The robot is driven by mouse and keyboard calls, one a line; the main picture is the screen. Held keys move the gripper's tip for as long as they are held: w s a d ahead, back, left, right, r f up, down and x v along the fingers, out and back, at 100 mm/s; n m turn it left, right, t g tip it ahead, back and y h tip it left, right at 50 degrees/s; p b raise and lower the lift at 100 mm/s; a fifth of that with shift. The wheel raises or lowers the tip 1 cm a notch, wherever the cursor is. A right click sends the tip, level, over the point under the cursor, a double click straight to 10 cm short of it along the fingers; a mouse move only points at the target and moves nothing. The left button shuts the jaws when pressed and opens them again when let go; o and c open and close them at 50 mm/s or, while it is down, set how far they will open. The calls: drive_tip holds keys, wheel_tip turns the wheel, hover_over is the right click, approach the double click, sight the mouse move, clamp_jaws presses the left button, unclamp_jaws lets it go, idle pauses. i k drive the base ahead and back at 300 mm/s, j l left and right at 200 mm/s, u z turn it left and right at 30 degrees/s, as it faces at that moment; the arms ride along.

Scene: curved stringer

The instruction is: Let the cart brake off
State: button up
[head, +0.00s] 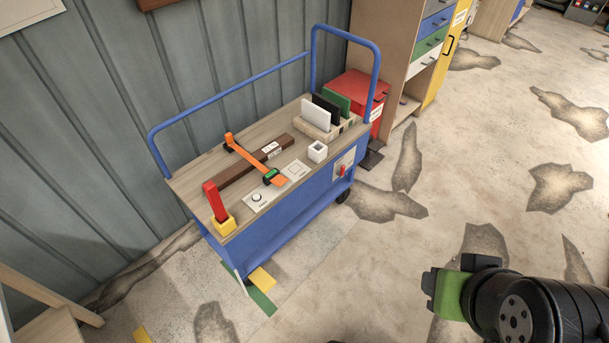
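The cart (290,215) has a blue frame with blue rails and a wooden top, and stands against the grey panelled wall. A red lever (215,201) stands roughly upright, leaning slightly, in a yellow base (223,226) at the top's near left corner. A small red handle (342,171) sits on a pale plate on the cart's blue side, at the right. I cannot tell which of the two is the brake. A dark wheel (343,195) shows below the right end. My gripper (432,290), green and black, is at the lower right, well apart from the cart; its finger opening is not clear.
On the cart top lie a dark bar (240,172) under an orange strap (250,158), a white cup (317,152) and a rack (318,124) of panels. A red box (356,92) and a drawer cabinet (400,50) stand behind. Patchy floor between cart and gripper is clear.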

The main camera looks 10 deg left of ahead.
sight(341, 173)
drive_tip(key=u, duration=0.35)
drive_tip(key=i+l+u, duration=0.1)
drive_tip(key=i+u, duration=0.2)
drive_tip(key=u, duration=0.2)
drive_tip(key=i+l+u, duration=0.25)
drive_tip(key=u, duration=0.25)
drive_tip(key=i+l+u, duration=0.25)
drive_tip(key=u, duration=0.25)
drive_tip(key=i+l+u, duration=0.15)
drive_tip(key=l+u, duration=0.3)
drive_tip(key=i+l+u, duration=0.1)
drive_tip(key=l+u, duration=0.4)
